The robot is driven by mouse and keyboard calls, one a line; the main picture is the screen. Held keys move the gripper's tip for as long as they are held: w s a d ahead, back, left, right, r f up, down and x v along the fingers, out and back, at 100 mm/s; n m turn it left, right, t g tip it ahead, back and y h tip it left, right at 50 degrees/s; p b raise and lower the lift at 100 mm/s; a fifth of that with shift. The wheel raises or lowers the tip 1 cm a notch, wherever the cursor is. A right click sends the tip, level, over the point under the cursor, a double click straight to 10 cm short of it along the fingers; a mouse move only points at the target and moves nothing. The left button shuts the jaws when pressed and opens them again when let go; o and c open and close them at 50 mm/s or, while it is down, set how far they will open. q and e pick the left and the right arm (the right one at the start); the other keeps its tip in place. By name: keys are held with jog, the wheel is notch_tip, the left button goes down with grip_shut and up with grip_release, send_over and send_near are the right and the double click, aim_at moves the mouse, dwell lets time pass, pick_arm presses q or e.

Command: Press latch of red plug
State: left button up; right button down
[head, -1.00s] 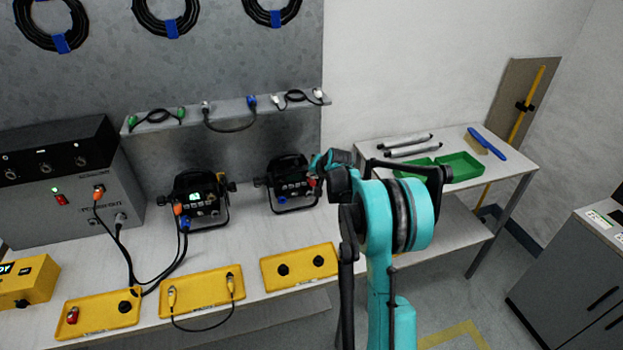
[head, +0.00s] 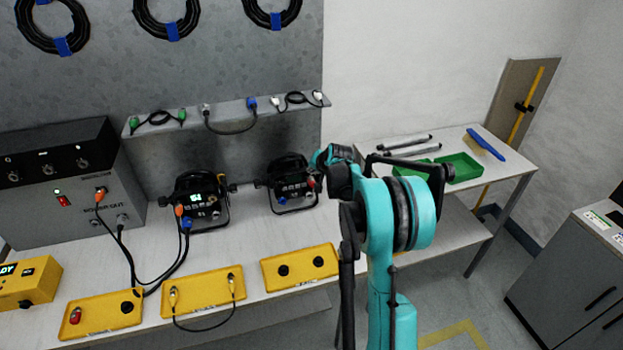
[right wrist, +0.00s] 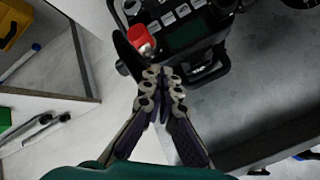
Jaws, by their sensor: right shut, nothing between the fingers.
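The red plug (right wrist: 139,37) sits at the panel of the right par can (right wrist: 186,30), with a metallic end facing my right gripper. In the head view the plug (head: 311,181) is a small red spot at the can's right side, partly crowded by my arm. My right gripper (right wrist: 164,76) is shut and empty. Its fingertips are just below the plug in the right wrist view; I cannot tell whether they touch it. In the head view the fingers are mostly hidden by my arm. My left gripper is in neither view.
A second par can (head: 196,201) with cables stands to the left. Yellow trays (head: 325,248) line the bench's front edge; a red connector (head: 75,315) lies in the left one. A shelf (head: 290,113) with short cables is behind. A green tray (head: 459,175) is on the side table.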

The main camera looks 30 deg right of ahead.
aim_at(313, 180)
jog(key=shift+r+p, duration=1.25)
jog(key=shift+r, duration=0.9)
jog(key=s+a+r+n+g+y+b, duration=0.1)
jog(key=s+a+r+n+b, duration=0.15)
jog(key=s+a, duration=0.6)
jog(key=s+a+r+n+b, duration=0.1)
jog(key=s+a+r+n, duration=0.2)
jog(key=s+a, duration=0.55)
jog(key=s+a+f+n+b, duration=0.1)
jog(key=s+a+f, duration=0.3)
jog(key=s, duration=0.6)
jog(key=s+a+f+n+g+b, duration=0.1)
jog(key=s+a+f+n, duration=0.3)
jog(key=s, duration=0.6)
jog(key=shift+s+a+f, duration=0.25)
jog(key=shift+s+a, duration=0.15)
jog(key=shift+a, duration=0.85)
